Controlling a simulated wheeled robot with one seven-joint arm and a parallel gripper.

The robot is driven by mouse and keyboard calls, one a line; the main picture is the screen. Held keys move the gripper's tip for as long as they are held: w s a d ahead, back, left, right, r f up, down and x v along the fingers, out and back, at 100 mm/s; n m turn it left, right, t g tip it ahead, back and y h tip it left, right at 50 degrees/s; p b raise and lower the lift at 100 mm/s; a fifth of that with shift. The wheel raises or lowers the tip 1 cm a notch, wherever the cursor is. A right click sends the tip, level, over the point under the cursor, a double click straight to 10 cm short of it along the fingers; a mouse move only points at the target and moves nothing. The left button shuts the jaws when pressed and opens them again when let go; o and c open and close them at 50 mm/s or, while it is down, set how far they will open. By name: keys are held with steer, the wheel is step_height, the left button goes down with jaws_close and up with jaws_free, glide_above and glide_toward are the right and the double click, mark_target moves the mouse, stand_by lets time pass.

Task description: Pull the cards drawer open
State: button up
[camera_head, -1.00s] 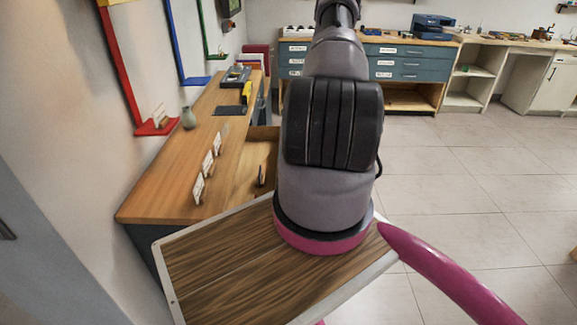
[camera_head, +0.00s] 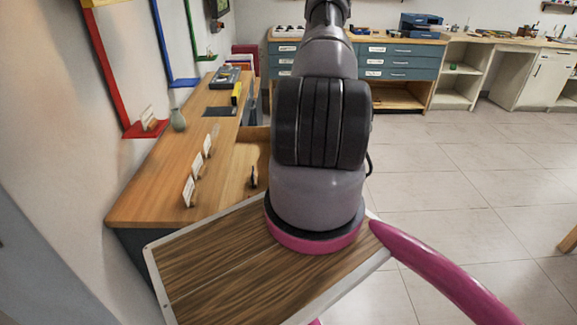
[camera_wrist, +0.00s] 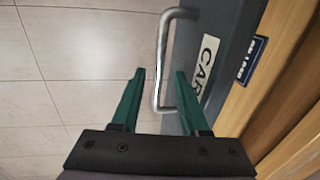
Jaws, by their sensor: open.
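In the wrist view, the cards drawer has a grey-blue front with a white label (camera_wrist: 206,62) reading "CAR", the rest cut off. Its silver bar handle (camera_wrist: 164,60) stands out from the front. My gripper (camera_wrist: 159,74) is open, with one green finger on each side of the handle's lower end. The right finger is between the handle and the drawer front; I cannot tell whether either finger touches the bar. In the head view, my arm stands in front and my gripper is hidden, as is the drawer's handle.
A wooden-topped bench (camera_head: 165,190) runs along the left wall, with small white cards (camera_head: 189,190), a vase (camera_head: 178,120) and a yellow item (camera_head: 237,93) on it. A blue drawer cabinet (camera_head: 400,62) stands at the back.

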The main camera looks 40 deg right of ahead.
step_height(320, 180, up, 10)
steer(key=s+d, duration=0.1)
steer(key=shift+d, duration=0.3)
stand_by(0.3)
